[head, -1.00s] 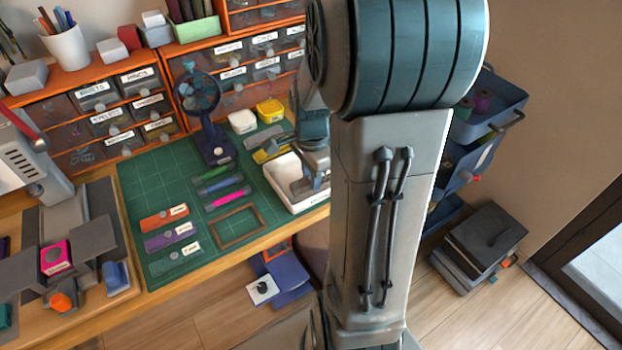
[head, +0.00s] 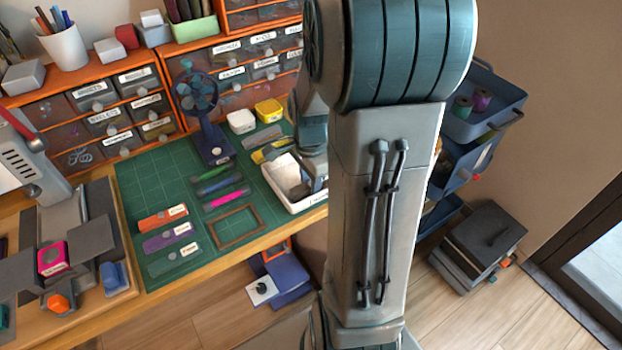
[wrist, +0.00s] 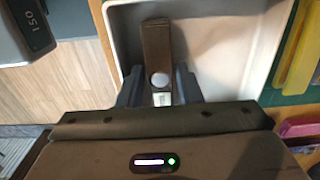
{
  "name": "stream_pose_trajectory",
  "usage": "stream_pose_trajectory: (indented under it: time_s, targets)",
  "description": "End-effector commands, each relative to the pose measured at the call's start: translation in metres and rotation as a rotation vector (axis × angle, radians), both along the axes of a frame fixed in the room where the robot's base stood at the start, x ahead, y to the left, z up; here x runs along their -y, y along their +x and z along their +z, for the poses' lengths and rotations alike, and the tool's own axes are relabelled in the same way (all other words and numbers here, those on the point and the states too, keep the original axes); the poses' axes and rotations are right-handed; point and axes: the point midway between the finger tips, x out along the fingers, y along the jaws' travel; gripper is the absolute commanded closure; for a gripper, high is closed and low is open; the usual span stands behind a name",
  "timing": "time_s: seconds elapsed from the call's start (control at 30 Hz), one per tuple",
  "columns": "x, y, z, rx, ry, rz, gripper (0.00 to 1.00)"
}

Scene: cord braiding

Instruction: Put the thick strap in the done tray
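A brown strap (wrist: 156,45) with a pale round snap and a white tag lies lengthwise between the fingers of my gripper (wrist: 158,87) in the wrist view. The fingers lie close against its two long edges, so the gripper appears shut on it. The strap is over the inside of the white tray (wrist: 225,40); whether it touches the tray floor I cannot tell. In the head view the white tray (head: 283,172) stands at the right front of the green mat.
Orange, purple and green straps (head: 171,233) and a brown frame (head: 237,226) lie on the mat (head: 150,190). A small fan (head: 205,110) and yellow box (head: 269,111) stand behind. A blue trolley (head: 485,105) is at the right.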

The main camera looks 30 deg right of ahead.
Motion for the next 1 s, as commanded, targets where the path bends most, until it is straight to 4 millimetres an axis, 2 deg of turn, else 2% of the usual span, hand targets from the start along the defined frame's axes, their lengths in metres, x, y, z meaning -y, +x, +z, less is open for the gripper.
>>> stream_pose_trajectory:
  time_s: [0.4, 0.6, 0.73, 0.87, 1.0]
  targets:
    - [0.0, 0.001, 0.087, 0.005, -0.003, 0.001, 0.68]
    - [0.0, 0.0, 0.113, 0.002, -0.001, 0.0, 0.68]
    - [-0.003, -0.001, 0.121, 0.004, -0.002, 0.028, 0.68]
    - [-0.022, -0.01, 0.126, 0.023, -0.01, 0.205, 0.68]
    - [-0.056, -0.03, 0.13, 0.06, -0.033, 0.569, 0.68]
